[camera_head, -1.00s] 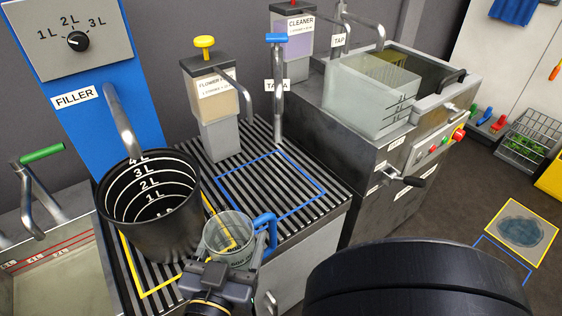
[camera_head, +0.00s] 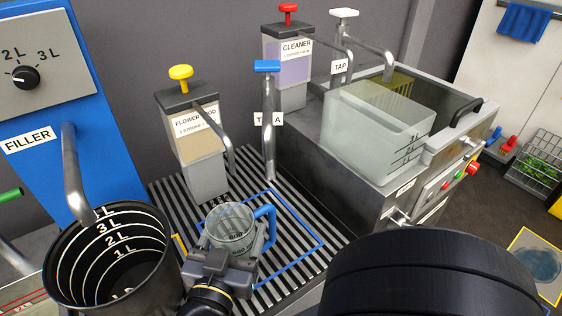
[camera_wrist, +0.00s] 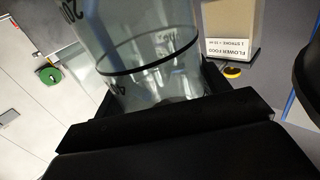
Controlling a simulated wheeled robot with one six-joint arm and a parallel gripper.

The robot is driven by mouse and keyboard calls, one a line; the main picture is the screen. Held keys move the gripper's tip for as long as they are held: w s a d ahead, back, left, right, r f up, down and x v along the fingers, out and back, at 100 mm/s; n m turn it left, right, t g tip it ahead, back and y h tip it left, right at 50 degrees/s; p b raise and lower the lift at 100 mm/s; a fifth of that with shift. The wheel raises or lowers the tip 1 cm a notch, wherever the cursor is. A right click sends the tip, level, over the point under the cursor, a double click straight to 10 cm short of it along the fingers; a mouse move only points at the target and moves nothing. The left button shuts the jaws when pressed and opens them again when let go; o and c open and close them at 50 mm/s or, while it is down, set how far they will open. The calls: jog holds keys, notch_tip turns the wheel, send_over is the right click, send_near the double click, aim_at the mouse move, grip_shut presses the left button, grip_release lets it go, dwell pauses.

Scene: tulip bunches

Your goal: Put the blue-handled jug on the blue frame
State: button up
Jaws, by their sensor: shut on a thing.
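The clear jug with a blue handle (camera_head: 231,235) is in the grasp of my gripper (camera_head: 229,257) in the head view, upright, handle toward the right. The wrist view shows the clear jug wall (camera_wrist: 150,60) with dark markings, close in front of my gripper (camera_wrist: 165,110). The blue frame (camera_head: 312,228) is a square outline on the striped grate. The jug appears over the left part of this frame; I cannot tell whether its base touches the grate. My gripper and arm hide part of the frame's near left side.
A black bucket (camera_head: 112,262) stands left under the filler spout (camera_head: 75,180). The flower food dispenser (camera_head: 190,140) and tap A (camera_head: 268,120) rise behind the frame. A sink with a clear container (camera_head: 372,130) is at right. The frame's right part is bare.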

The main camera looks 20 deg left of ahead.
aim_at(241, 232)
jog(key=w+a+f+b, duration=0.1)
jog(key=w+f+b, duration=0.2)
jog(key=w, duration=1)
jog(key=shift+w+f+b, duration=0.15)
jog(key=shift+f+b, duration=0.1)
jog(key=shift+b, duration=0.2)
jog(key=shift+a, duration=0.1)
jog(key=shift+f, duration=0.2)
jog(key=o, duration=1.6)
jog(key=s, duration=0.4)
jog(key=s+p, duration=0.1)
jog(key=s, duration=0.3)
jog(key=s+d+p, duration=0.1)
jog(key=s, duration=0.3)
jog(key=shift+r, duration=0.2)
